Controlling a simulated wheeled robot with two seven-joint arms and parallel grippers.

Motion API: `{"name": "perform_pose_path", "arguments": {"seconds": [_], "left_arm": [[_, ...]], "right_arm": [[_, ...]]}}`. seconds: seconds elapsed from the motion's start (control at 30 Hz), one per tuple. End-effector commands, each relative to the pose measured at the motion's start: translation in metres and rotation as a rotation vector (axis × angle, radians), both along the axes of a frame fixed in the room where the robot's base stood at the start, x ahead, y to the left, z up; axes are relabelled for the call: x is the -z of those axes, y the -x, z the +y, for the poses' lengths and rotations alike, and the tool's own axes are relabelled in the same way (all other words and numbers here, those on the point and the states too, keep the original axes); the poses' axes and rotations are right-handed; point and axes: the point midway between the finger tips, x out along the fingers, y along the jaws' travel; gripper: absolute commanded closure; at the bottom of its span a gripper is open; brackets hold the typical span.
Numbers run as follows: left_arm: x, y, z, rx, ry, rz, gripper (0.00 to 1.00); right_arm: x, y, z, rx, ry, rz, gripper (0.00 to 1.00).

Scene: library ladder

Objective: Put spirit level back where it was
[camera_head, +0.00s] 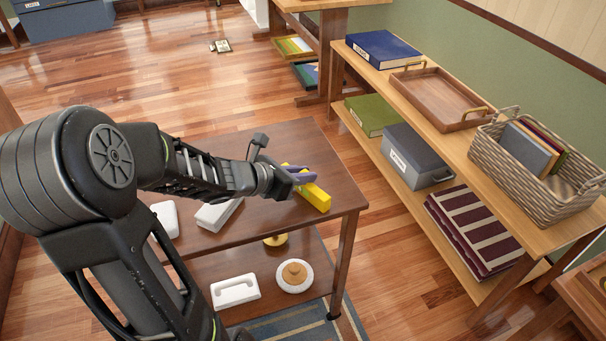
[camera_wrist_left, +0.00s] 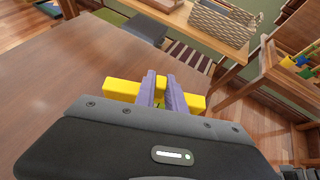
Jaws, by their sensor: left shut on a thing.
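The yellow spirit level (camera_head: 316,197) is at the right part of the dark wooden table top (camera_head: 300,142) in the head view. My left gripper (camera_head: 303,177) is shut on it. In the left wrist view the purple fingers (camera_wrist_left: 161,92) close around the middle of the level (camera_wrist_left: 122,90), with a yellow end showing on each side. The level lies level with the table top; whether it touches the surface I cannot tell. My right gripper is not in view.
White boxes (camera_head: 218,213) lie on the table near my left arm. A lower shelf holds a white handled item (camera_head: 235,291) and a round white-and-tan item (camera_head: 294,276). A long shelf unit at right carries a wooden tray (camera_head: 436,98) and a woven basket (camera_head: 492,146). Floor lies between them.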

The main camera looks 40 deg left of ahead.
Motion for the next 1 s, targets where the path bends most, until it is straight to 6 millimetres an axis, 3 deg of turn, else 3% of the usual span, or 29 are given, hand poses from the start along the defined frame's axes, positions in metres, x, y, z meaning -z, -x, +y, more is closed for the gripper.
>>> {"name": "perform_pose_path", "arguments": {"seconds": [0.3,0.7,1.0], "left_arm": [[0.001,0.0,0.0,0.0,0.0,0.0,0.64],[-0.006,0.001,0.001,-0.001,0.0,0.0,0.64],[-0.033,0.045,0.011,-0.003,-0.004,-0.003,0.64]], "right_arm": [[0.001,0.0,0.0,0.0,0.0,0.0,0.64],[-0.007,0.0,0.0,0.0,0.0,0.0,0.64],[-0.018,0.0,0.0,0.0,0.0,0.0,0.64]]}}
